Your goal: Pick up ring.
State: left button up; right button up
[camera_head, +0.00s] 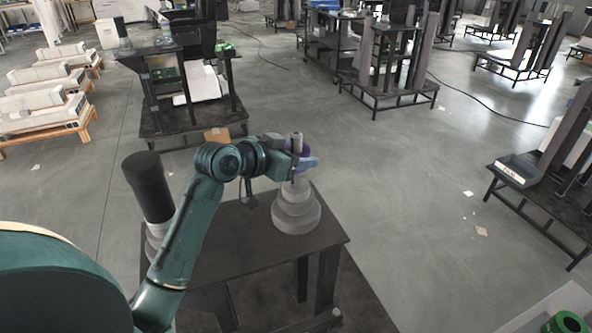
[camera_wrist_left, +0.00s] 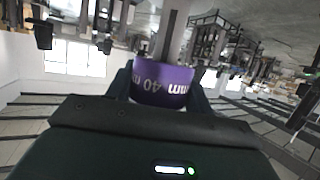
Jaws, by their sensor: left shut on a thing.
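A purple ring (camera_wrist_left: 162,84) with white "40 mm" lettering sits between the fingers of my left gripper (camera_wrist_left: 160,92) in the left wrist view. The head view shows a purple part of the ring (camera_head: 303,147) beside the top of a grey post (camera_head: 297,138). The post rises from a grey stepped base (camera_head: 296,212) on the dark table (camera_head: 235,250). My left gripper (camera_head: 302,160) is shut on the ring, high above the base. The ring appears to be around the post near its top, though the gripper hides part of it. My right gripper is not in view.
A tall black cylinder (camera_head: 148,186) stands on the table's left side, partly hidden by my left arm. Another dark workbench (camera_head: 190,125) stands behind, with an orange-brown box (camera_head: 216,134) at its edge. Open grey floor (camera_head: 400,190) lies to the right of the table.

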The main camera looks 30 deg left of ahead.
pick_arm(q)
notch_tip(320, 180, up, 12)
jog(key=shift+r, duration=0.2)
dwell(0.5)
